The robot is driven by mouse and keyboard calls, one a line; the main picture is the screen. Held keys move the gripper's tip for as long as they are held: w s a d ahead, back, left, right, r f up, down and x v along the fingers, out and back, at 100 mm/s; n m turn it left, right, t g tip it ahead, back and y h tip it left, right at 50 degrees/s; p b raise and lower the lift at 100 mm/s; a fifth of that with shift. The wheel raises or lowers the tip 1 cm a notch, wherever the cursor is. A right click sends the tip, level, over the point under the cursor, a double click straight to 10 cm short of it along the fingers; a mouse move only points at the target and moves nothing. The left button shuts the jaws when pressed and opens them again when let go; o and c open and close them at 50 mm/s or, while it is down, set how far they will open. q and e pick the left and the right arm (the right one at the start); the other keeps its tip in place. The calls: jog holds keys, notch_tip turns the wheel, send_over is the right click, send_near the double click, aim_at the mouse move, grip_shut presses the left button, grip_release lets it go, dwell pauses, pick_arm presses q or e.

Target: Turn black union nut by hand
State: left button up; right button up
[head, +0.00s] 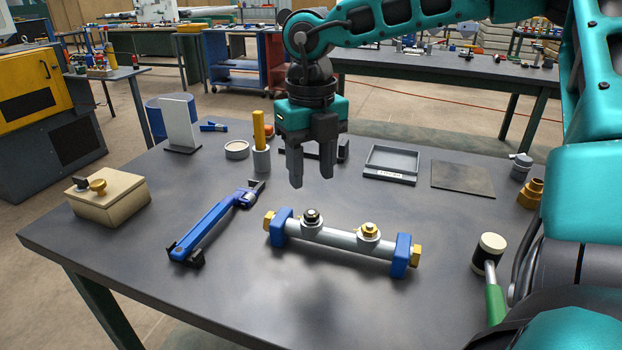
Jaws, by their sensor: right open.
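A grey tube assembly (338,238) lies across the table in two blue holders, with brass hex ends. The black union nut (311,216) sits on top of the tube's left fitting. A brass nut (369,230) sits on the right fitting. My right gripper (312,184) hangs above and behind the tube with its fingers pointing down. My left gripper is not in view.
A blue wrench-like tool (215,222) lies left of the tube. A beige box (108,198) stands at the far left. A mallet (489,262) lies at the right. A grey tray (391,165) and dark plate (462,180) lie behind. The front of the table is clear.

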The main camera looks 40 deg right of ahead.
aim_at(311, 214)
jog(key=shift+s+f, duration=0.1)
jog(key=shift+f, duration=0.5)
notch_tip(311, 214, down, 7)
jog(key=b, duration=0.3)
jog(key=shift+r, duration=0.35)
jog(key=shift+b, duration=0.55)
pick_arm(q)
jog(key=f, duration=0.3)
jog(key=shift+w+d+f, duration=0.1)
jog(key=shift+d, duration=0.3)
pick_arm(e)
jog(key=shift+c, duration=0.3)
